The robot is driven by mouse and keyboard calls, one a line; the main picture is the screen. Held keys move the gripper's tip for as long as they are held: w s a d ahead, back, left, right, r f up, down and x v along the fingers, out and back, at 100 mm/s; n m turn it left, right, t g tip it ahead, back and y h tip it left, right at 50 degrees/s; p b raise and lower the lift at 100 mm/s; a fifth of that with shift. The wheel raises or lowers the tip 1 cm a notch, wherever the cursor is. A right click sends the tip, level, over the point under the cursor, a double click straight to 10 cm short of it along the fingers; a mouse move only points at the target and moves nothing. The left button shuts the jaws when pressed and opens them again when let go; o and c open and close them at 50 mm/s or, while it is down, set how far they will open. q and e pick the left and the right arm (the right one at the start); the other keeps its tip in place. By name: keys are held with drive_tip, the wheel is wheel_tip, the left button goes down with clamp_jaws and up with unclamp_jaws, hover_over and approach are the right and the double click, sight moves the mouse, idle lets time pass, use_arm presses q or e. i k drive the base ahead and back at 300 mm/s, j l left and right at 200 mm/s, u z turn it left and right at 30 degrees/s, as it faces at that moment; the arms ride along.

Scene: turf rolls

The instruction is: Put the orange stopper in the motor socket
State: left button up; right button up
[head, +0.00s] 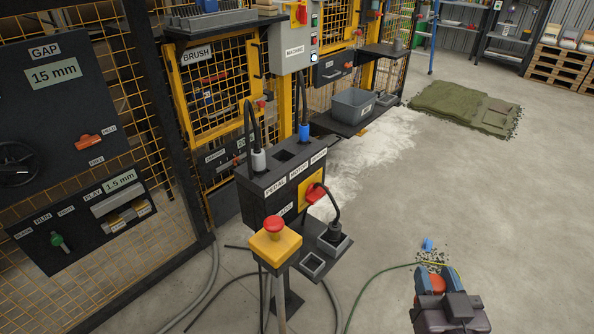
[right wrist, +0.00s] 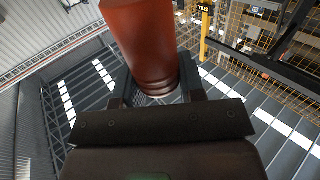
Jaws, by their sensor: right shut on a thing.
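The orange stopper (head: 433,284) is between the jaws of my right gripper (head: 438,292), low at the right of the head view. In the right wrist view the stopper (right wrist: 143,40) is a red-orange cylinder standing out from the jaws (right wrist: 155,88). The dark socket box (head: 264,197) stands on a post left of the gripper, well apart from it. Its middle opening, the motor socket (head: 284,155), looks empty and dark. A grey plug (head: 258,160) sits in the socket to its left, a blue plug (head: 304,131) in the one to its right. My left gripper is out of view.
A yellow box with a red button (head: 275,237) stands before the socket box. A black plug (head: 333,234) stands in a holder beside an empty holder (head: 313,264). A green-yellow cable (head: 375,283) crosses the floor. Floor rightward is clear.

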sight(283, 166)
drive_tip(key=l+u, duration=0.55)
drive_tip(key=u, duration=0.15)
drive_tip(key=l+u, duration=0.35)
drive_tip(key=i+j, duration=0.05)
